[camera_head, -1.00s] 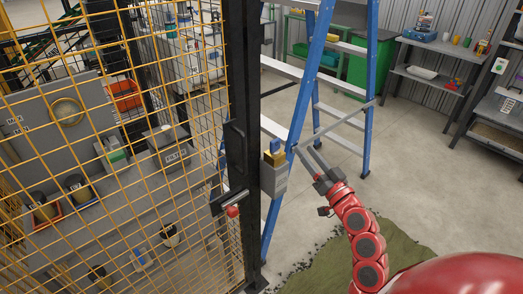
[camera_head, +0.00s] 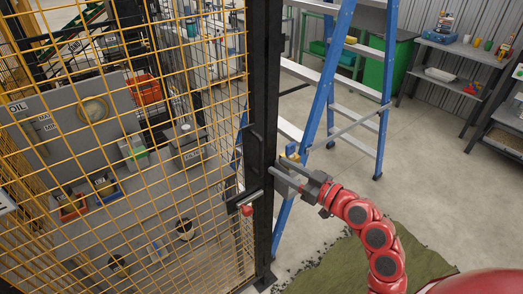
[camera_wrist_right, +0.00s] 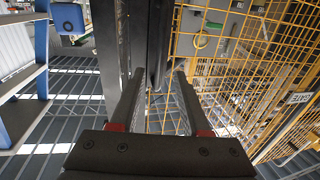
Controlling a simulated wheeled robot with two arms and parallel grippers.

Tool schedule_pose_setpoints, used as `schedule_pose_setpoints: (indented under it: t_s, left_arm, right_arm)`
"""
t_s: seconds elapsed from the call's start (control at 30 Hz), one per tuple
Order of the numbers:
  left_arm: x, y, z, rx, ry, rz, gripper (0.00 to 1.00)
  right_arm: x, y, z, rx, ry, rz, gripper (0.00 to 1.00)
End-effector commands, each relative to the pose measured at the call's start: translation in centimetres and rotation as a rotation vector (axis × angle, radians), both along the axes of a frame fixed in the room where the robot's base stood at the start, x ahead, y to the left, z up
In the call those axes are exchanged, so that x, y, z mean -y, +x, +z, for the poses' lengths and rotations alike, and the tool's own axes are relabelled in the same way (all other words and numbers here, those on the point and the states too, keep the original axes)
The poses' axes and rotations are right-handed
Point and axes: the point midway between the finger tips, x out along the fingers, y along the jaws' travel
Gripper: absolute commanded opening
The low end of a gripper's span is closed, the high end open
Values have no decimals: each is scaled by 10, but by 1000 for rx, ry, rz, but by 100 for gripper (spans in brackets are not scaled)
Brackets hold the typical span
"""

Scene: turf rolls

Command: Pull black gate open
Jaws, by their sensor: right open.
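The black gate (camera_head: 240,145) is a dark upright frame filled with yellow wire mesh, on the left half of the head view. It looks closed against a black post (camera_head: 264,100). A lever handle with a red tip (camera_head: 247,206) sticks out from the gate edge. My right gripper (camera_head: 284,178) is at the post's right side, just above the lever's height, its fingers pointing left. In the right wrist view the gripper (camera_wrist_right: 158,85) is open and empty, with dark upright bars (camera_wrist_right: 160,45) beyond its fingertips. I cannot tell whether it touches them. My left gripper is out of view.
A blue ladder (camera_head: 325,85) stands right behind the post. A green mat (camera_head: 370,262) lies on the floor below my arm. Open floor (camera_head: 425,165) extends right, towards shelves (camera_head: 450,75).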

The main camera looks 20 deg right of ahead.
Motion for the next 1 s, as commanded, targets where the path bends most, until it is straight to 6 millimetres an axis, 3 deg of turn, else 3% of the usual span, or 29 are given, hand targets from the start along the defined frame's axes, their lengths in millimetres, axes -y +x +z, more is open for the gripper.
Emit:
schedule_pose_setpoints:
  t_s: [0.2, 0.4, 0.83, 1.0]
  left_arm:
    - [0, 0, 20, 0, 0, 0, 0]
    - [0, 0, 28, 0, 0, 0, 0]
    - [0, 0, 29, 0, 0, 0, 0]
    - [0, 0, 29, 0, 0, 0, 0]
  right_arm:
    - [-23, 37, 5, 0, 1, 3, 47]
    - [-36, 59, 3, 3, 1, 1, 47]
    - [-40, 68, 0, 2, 1, -3, 47]
    - [-40, 67, 0, 2, 1, -3, 16]
